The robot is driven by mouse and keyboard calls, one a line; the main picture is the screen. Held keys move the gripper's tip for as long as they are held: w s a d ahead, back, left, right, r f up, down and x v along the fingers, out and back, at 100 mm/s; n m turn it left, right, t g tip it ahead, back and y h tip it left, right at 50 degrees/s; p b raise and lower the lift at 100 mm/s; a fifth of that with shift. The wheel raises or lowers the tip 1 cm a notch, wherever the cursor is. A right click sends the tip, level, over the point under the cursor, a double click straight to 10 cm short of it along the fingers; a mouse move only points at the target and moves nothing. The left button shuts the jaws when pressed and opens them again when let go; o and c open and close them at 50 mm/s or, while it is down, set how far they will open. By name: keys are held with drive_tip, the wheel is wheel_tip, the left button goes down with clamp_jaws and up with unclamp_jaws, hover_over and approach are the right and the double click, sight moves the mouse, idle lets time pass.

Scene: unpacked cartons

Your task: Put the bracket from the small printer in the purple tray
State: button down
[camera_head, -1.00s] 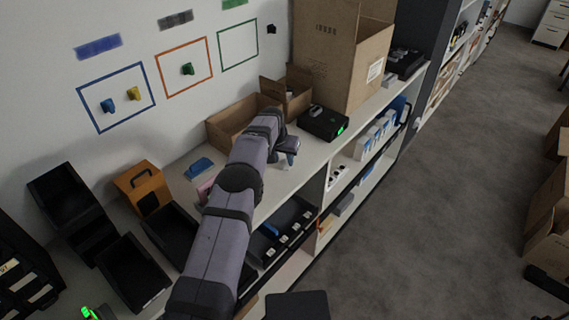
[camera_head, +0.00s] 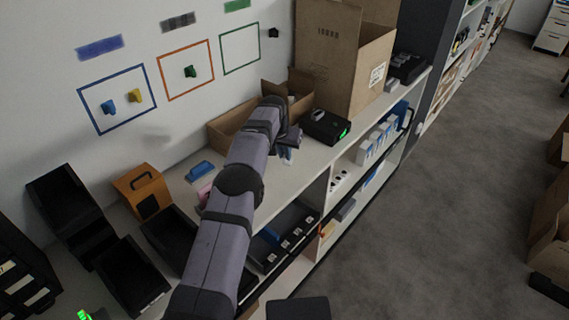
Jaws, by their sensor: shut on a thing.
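A small black machine (camera_head: 327,128) with a green lit display stands on the shelf top; I take it to be the small printer. A small grey piece (camera_head: 318,114) sits on top of it. My gripper (camera_head: 288,154) is just left of the machine, low over the shelf top. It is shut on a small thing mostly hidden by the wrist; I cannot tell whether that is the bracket. A pinkish-purple edge (camera_head: 205,192), perhaps the purple tray, shows behind my arm, which hides the rest.
A tall open carton (camera_head: 335,62) stands behind the machine, with lower open cartons (camera_head: 228,126) to the left. A blue object (camera_head: 199,171), an orange box (camera_head: 142,190) and black bins (camera_head: 132,276) stand further left. The shelf's front edge lies right of my gripper.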

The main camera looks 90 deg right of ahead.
sight(284, 156)
drive_tip(key=shift+r+p, duration=0.4)
drive_tip(key=shift+r, duration=2.6)
drive_tip(key=shift+w, duration=0.1)
